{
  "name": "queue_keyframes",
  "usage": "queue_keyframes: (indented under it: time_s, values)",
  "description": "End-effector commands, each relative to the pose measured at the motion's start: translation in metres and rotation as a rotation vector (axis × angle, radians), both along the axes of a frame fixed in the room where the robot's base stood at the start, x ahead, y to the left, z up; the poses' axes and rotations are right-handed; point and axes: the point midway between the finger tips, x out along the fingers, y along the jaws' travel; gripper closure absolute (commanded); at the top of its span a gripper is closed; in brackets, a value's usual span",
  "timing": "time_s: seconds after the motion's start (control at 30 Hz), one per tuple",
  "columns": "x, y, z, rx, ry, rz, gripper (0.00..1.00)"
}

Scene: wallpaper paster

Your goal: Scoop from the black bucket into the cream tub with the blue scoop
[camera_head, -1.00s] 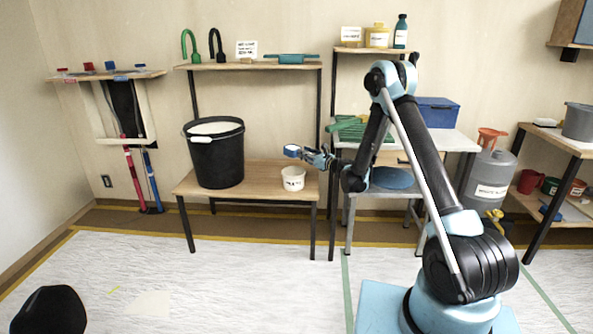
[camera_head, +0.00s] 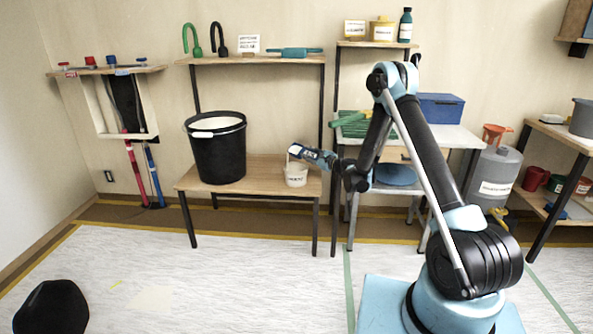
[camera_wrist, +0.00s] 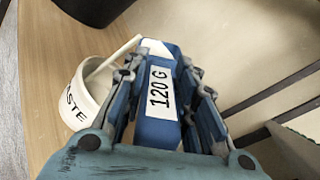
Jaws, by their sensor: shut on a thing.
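My gripper (camera_head: 322,158) is shut on the blue scoop (camera_head: 298,151), which is tilted just above the cream tub (camera_head: 297,177). In the wrist view, the scoop (camera_wrist: 157,130) is between the fingers of my gripper (camera_wrist: 170,78) and bears a "120 G" label. A white strand runs from the scoop's mouth down into the cream tub (camera_wrist: 72,107). The black bucket (camera_head: 218,158) stands upright to the left on the same wooden bench, with white material inside. Its dark side also shows at the top of the wrist view (camera_wrist: 90,12).
The wooden bench (camera_head: 262,172) has bare room between bucket and tub. A shelf (camera_head: 250,60) with green and black hooks is above. A grey table (camera_head: 445,137) with a blue box (camera_head: 440,107) stands right. A grey canister (camera_head: 495,175) stands farther right.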

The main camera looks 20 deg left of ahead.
Motion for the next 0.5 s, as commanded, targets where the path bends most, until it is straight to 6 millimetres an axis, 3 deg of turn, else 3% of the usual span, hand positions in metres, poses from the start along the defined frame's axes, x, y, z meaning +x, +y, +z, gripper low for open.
queue_keyframes:
  time_s: [0.5]
  values:
    - [0.008,-0.002,-0.012,-0.305,-0.483,0.035,0.98]
